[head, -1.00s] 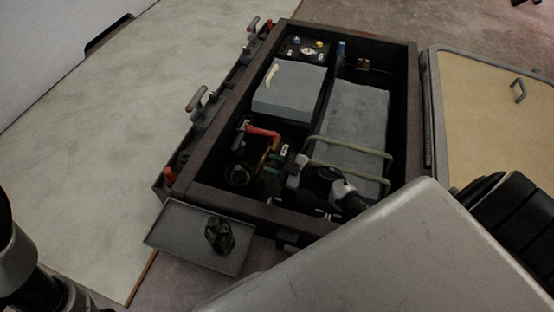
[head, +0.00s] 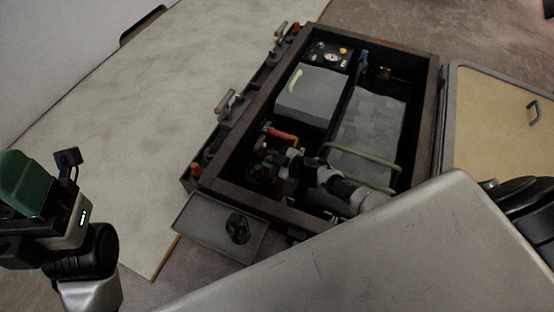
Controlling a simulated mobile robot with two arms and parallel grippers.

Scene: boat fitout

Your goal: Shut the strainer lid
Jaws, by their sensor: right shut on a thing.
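My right gripper (head: 288,160) reaches down into the dark open box, at the strainer (head: 262,176) near the box's front left corner. It is shut on a small dark part there, which appears to be the strainer lid. The gripper and the shadow hide most of the lid, so its angle cannot be told. A red handle (head: 283,136) lies just behind the gripper. My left gripper (head: 50,178) is at the left edge, away from the box. A green piece shows at it; I cannot tell whether the jaws hold it.
A grey tray (head: 190,230) with a dark green clump (head: 237,228) sits at the box's front. Inside the box (head: 228,196) are a grey case (head: 312,97) and a grey block (head: 368,125) behind green rails. A tan hatch panel (head: 495,110) lies right.

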